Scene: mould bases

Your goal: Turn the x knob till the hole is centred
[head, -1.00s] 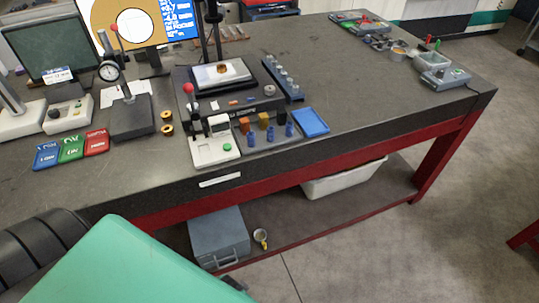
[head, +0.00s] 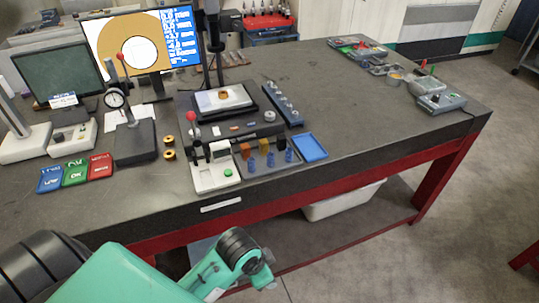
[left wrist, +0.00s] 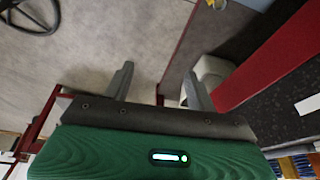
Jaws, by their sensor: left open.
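The measuring stage (head: 222,98) stands on the bench with a small golden ring part (head: 223,94) on its bright plate. A round grey knob (head: 270,116) shows at the front right of the stage base; I cannot read whether it is the x knob. The monitor (head: 179,38) shows an orange area with a round white hole (head: 141,57). My left arm comes in at the bottom of the head view, in front of the bench and away from the stage. In the left wrist view my left gripper (left wrist: 157,82) is open and empty over the floor. My right gripper is out of view.
On the bench are a dial gauge stand (head: 134,140), coloured cards (head: 75,173), a blue tray (head: 309,147) and a rack of pins (head: 283,103). A white bin (head: 345,202) sits on the shelf below. The bench's right middle is clear.

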